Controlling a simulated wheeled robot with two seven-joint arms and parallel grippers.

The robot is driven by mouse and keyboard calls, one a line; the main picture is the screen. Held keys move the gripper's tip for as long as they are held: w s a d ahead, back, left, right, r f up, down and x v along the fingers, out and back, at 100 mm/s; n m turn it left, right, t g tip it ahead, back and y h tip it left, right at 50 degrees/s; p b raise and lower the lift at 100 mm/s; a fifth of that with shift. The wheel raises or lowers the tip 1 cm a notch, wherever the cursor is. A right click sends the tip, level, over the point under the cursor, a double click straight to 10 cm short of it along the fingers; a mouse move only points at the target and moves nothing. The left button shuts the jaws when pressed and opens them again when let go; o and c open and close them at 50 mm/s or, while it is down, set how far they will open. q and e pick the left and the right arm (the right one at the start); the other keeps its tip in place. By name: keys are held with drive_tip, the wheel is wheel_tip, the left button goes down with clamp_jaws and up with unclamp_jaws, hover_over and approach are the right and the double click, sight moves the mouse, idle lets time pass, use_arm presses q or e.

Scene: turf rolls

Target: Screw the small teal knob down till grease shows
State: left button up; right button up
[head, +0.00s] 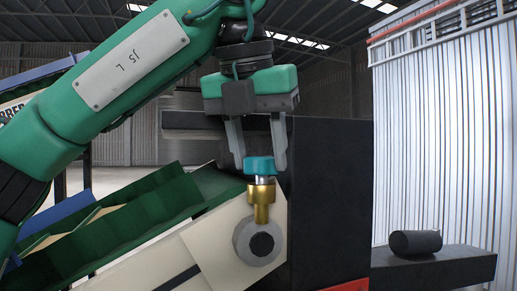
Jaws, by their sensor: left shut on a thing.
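The small teal knob (259,166) sits on top of a brass fitting (261,200), with a short pale band between them. The fitting stands upright on a round grey housing with a dark centre (261,244), on a cream plate. My left gripper (259,160) comes down from above, its two grey fingers on either side of the knob, shut on it. No grease can be made out at this size. My right gripper is not in view.
A large dark panel (330,200) stands right behind and beside the knob. Green slanted troughs (130,222) lie to the left. A dark roll (415,242) lies on a dark ledge (440,266) at the right, before a pale corrugated wall (440,130).

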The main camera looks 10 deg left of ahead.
use_arm(q)
drive_tip(key=o, duration=0.8)
drive_tip(key=shift+o, duration=0.9)
drive_tip(key=shift+d, duration=0.2)
drive_tip(key=shift+a, duration=0.1)
drive_tip(key=shift+r, duration=0.1)
